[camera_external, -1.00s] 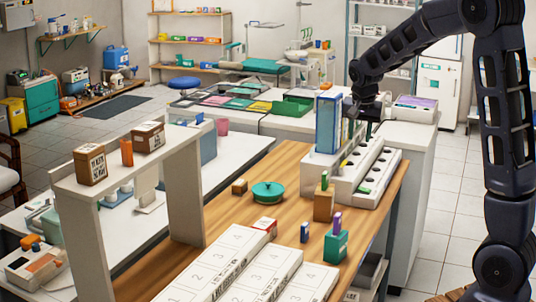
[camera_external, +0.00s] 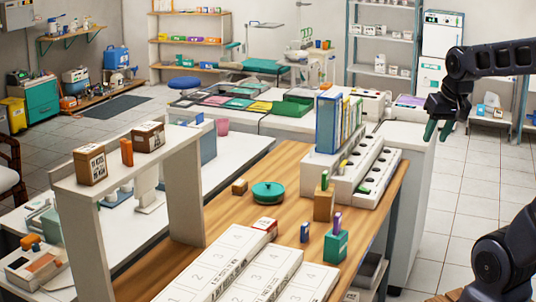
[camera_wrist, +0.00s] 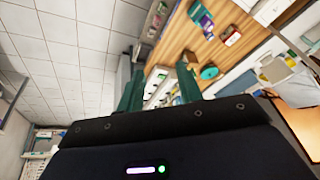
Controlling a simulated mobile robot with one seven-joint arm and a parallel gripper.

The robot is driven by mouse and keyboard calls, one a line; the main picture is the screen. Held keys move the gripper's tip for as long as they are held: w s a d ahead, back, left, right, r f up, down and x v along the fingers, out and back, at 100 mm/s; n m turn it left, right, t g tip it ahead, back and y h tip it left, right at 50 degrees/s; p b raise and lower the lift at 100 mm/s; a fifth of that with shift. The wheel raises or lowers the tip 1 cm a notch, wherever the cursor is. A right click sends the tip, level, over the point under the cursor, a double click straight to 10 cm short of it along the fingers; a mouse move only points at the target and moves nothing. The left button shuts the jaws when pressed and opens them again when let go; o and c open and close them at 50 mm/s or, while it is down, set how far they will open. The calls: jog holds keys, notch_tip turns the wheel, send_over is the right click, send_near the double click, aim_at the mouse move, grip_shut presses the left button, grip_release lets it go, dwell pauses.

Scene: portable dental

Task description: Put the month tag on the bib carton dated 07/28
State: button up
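My gripper (camera_external: 438,130) hangs at the right, beyond the white rack, with its green fingers pointing down. In the wrist view my gripper (camera_wrist: 160,75) has its two fingers apart, with nothing seen held between them. Two brown cartons with printed labels, one at the left (camera_external: 90,165) and one further back (camera_external: 148,135), stand on the raised shelf, far left of my gripper. Their dates are too small to read. A small red-and-white box (camera_external: 265,226) lies by the numbered white trays. I cannot tell which thing is the month tag.
The wooden bench (camera_external: 225,217) holds a white slotted rack (camera_external: 375,178) with upright binders (camera_external: 328,124) beside it, a green lidded dish (camera_external: 268,192), a green holder (camera_external: 336,244) and numbered white trays (camera_external: 235,250). An orange item (camera_external: 127,152) stands between the cartons.

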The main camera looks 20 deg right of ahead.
jog(key=s+f+n, duration=0.1)
jog(key=s, duration=0.6)
jog(key=shift+s+f+n+h, duration=0.2)
jog(key=shift+s+n+h, duration=0.1)
